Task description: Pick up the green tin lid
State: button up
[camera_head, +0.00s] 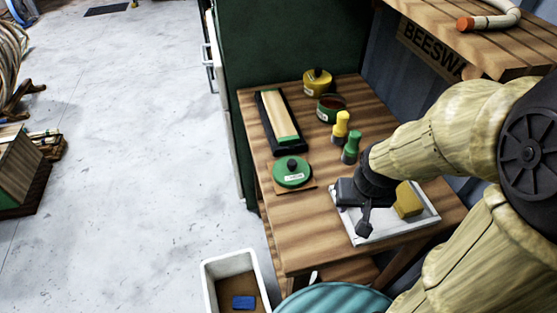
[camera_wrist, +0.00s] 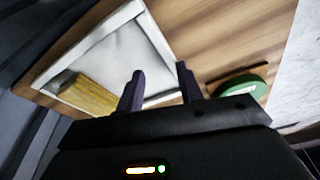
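The green tin lid (camera_head: 292,174) has a black knob and a pale label. It lies on a small square brown board on the wooden table, left of my gripper (camera_head: 364,218). In the wrist view, a green round thing with a pale label, which looks like the lid (camera_wrist: 240,88), is partly hidden behind my gripper (camera_wrist: 160,80). My gripper's two fingers are apart with nothing between them. It is over the white tray, apart from the lid. The open green tin (camera_head: 330,108) with dark red contents stands farther back.
The white tray (camera_head: 432,217) holds a yellow block (camera_head: 407,200). A yellow tin (camera_head: 317,82), yellow-topped (camera_head: 341,127) and green-topped (camera_head: 351,148) bottles, and a long dark-framed block (camera_head: 281,120) stand behind the lid. A white bin (camera_head: 219,270) is below the table.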

jog(key=shift+w+a, duration=0.2)
jog(key=shift+w, duration=0.3)
